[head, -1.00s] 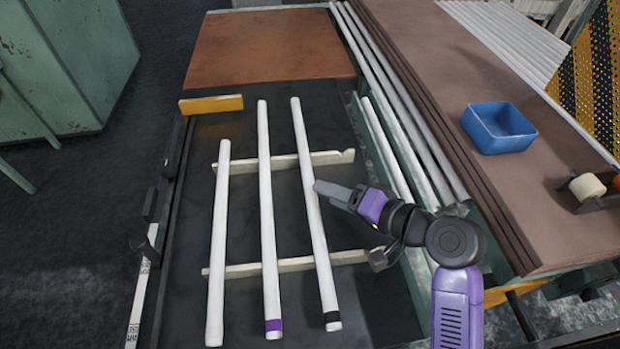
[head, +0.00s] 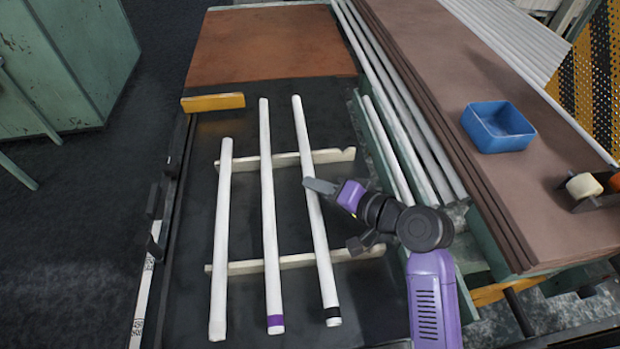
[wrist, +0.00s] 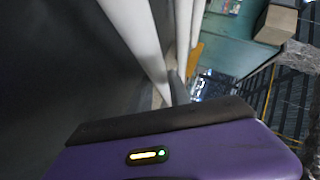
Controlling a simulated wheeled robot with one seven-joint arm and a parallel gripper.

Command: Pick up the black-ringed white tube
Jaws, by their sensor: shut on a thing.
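The black-ringed white tube (head: 318,235) is the rightmost of three tubes in the head view. Its black band (head: 332,312) is near its lower end. It lies across two pale rails. My gripper (head: 312,186) comes from the right and is shut on this tube, a little above its middle. In the wrist view a white tube (wrist: 140,40) runs down to the dark finger edge, where my gripper hides the contact. I cannot tell whether the tube is lifted off the rails.
A purple-ringed white tube (head: 269,220) and a plain white tube (head: 222,235) lie to the left on the same rails (head: 335,155). A yellow block (head: 212,102) is behind them. A blue bin (head: 498,127) stands on the brown sheets (head: 440,75) at right.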

